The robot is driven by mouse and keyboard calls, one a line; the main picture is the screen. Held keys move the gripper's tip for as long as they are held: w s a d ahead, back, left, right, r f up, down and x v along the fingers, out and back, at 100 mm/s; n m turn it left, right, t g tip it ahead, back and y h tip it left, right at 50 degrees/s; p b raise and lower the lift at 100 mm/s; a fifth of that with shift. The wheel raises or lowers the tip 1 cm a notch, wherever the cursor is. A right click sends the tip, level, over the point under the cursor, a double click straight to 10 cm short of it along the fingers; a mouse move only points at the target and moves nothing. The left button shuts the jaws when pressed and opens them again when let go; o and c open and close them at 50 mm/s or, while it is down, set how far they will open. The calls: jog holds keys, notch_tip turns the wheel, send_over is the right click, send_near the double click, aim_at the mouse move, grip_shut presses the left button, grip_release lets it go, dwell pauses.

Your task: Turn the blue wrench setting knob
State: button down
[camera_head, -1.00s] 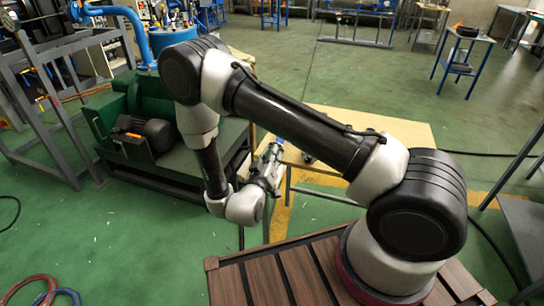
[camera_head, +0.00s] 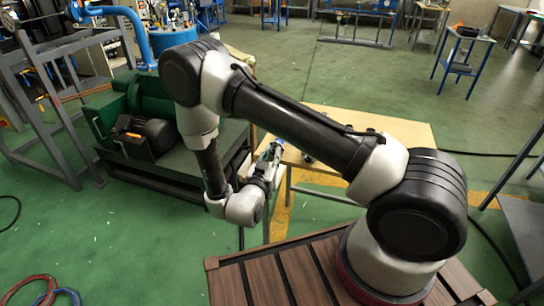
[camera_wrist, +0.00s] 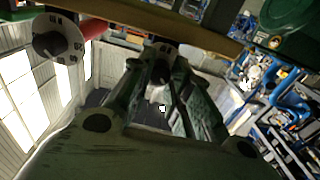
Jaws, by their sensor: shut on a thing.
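In the wrist view, a dark setting knob (camera_wrist: 162,69) with a white numbered dial sits between the fingertips of my gripper (camera_wrist: 160,75). The gripper is shut on this knob, and the fingers hide its sides. No blue part of the wrench shows clearly there. In the head view, my gripper (camera_head: 269,163) is at the near edge of the wooden table, and a small blue part (camera_head: 279,143) shows just beyond its tips. The knob itself is too small to make out in that view.
In the wrist view, a second numbered dial (camera_wrist: 58,40) with a black knob stands at left, beside a red handle (camera_wrist: 92,28). In the head view, the table (camera_head: 390,122) has bare room at right. A green machine (camera_head: 140,115) stands at left.

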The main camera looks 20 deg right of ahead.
jog(key=c, duration=1.3)
grip_release()
jog(key=shift+v, duration=3.75)
jog(key=shift+f, duration=0.1)
